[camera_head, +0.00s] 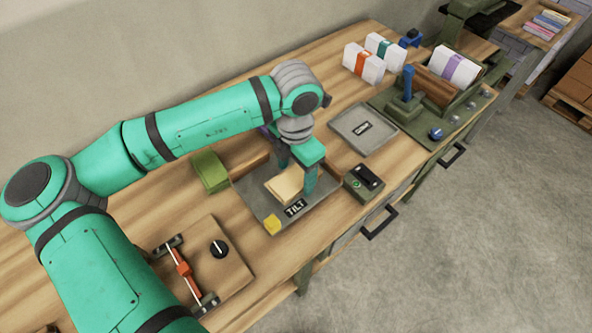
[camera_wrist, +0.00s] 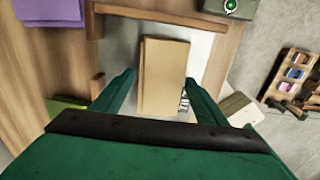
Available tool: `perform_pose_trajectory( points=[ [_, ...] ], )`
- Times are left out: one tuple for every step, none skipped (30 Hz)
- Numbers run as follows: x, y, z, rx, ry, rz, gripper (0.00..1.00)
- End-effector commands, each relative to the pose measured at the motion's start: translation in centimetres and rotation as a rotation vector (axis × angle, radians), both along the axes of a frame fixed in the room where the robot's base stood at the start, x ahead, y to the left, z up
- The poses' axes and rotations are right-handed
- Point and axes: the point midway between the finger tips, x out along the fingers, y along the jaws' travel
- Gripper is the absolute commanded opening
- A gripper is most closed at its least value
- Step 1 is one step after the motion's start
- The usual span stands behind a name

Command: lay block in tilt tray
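A tan block (camera_head: 285,184) lies in the grey tray labelled TILT (camera_head: 258,203). In the wrist view the block (camera_wrist: 163,78) shows as a long tan slab over the tray's pale floor. My gripper (camera_head: 297,170) points down over the tray with one finger on either side of the block. In the wrist view the fingers (camera_wrist: 160,78) are spread, with a narrow gap between the left finger and the block. The right finger is very close to the block, and I cannot tell whether it touches. The block's underside is hidden.
A green block (camera_head: 210,171) stands left, a small control box (camera_head: 364,182) right. Another grey tray (camera_head: 365,128) and a green lever machine (camera_head: 405,110) stand farther right. A wooden board with red-handled clamp (camera_head: 222,255) is nearer.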

Motion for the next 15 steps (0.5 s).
perform_pose_trajectory(
  points=[
    [0.0, 0.0, 0.0, 0.0, 0.0, 0.0, 0.67],
    [0.0, 0.0, 0.0, 0.0, 0.0, 0.0, 0.67],
    [0.0, 0.0, 0.1, 0.0, 0.0, 0.0, 0.67],
    [0.0, 0.0, 0.1, 0.001, -0.001, 0.0, 0.67],
    [0.0, 0.0, 0.2, 0.001, -0.001, -0.001, 0.67],
    [0.0, 0.0, 0.4, 0.001, -0.002, -0.001, 0.67],
    [0.0, -0.1, 0.6, 0.001, -0.002, -0.001, 0.67],
    [0.1, -0.1, 0.9, 0.0, -0.003, -0.001, 0.67],
    [0.1, -0.1, 1.5, 0.0, -0.004, -0.002, 0.67],
    [0.1, -0.1, 1.9, 0.0, -0.002, -0.002, 0.67],
    [0.1, -0.2, 2.4, 0.0, -0.003, -0.002, 0.67],
    [0.1, -0.1, 3.2, 0.0, -0.003, -0.002, 0.67],
    [0.1, -0.2, 3.8, 0.0, -0.004, -0.002, 0.67],
    [0.1, -0.2, 4.4, -0.002, -0.003, -0.002, 0.67],
    [0.1, -0.1, 5.3, 0.0, -0.003, -0.001, 0.67]
  ],
)
